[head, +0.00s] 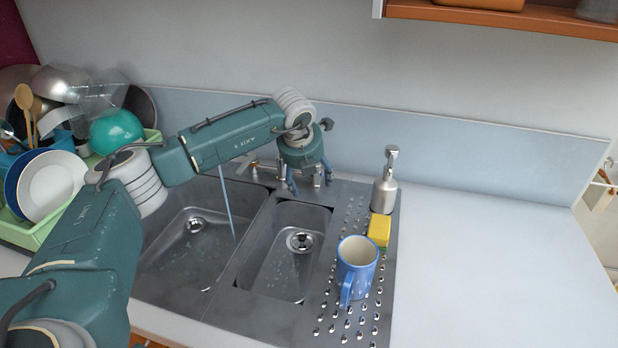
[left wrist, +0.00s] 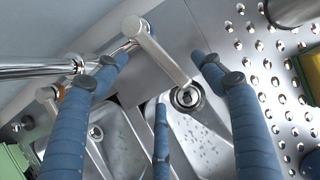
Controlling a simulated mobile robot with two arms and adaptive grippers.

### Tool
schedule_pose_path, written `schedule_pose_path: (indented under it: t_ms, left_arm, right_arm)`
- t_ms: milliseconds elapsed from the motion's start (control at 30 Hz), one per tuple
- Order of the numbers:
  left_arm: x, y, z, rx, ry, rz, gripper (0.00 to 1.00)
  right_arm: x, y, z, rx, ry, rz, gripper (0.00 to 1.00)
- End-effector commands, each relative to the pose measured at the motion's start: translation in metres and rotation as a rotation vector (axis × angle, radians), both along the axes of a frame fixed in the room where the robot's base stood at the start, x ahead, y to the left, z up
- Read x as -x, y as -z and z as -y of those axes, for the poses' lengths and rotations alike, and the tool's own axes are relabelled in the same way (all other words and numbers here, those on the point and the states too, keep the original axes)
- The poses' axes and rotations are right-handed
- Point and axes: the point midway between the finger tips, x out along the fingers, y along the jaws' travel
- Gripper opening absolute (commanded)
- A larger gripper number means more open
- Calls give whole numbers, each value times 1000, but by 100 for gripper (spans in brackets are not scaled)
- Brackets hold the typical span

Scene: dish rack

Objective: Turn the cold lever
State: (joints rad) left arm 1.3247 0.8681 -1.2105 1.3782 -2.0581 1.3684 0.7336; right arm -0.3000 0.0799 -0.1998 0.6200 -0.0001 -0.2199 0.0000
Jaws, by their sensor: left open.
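The faucet stands behind the sink, and its metal lever (left wrist: 162,52) shows in the left wrist view as a pale flat bar with a round end. My left gripper (head: 305,190) is open at the faucet in the head view. In the left wrist view its blue fingers (left wrist: 160,65) spread around the lever, with the bar in the gap between them. I cannot tell whether a finger touches it. A second pale bar (left wrist: 75,132) lies further left. My right gripper is not in view.
A thin water stream (head: 227,205) falls into the left basin (head: 170,255). Right of the sink stand a soap dispenser (head: 384,185), a yellow sponge (head: 379,230) and a blue mug (head: 357,265). A loaded green dish rack (head: 45,232) is at left. The right counter is clear.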

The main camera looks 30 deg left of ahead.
Motion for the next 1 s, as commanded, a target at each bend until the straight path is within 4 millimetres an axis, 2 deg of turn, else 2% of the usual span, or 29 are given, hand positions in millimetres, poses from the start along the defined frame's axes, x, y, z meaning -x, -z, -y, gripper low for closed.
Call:
schedule_pose_path:
  t_ms: [300,800,1000]
  left_arm:
    - [1,-3,0,0,-1,1,69]
    - [21,-47,5,1,0,2,69]
    - [25,-54,6,0,0,0,69]
  right_arm:
    - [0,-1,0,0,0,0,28]
    - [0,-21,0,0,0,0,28]
    - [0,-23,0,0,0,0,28]
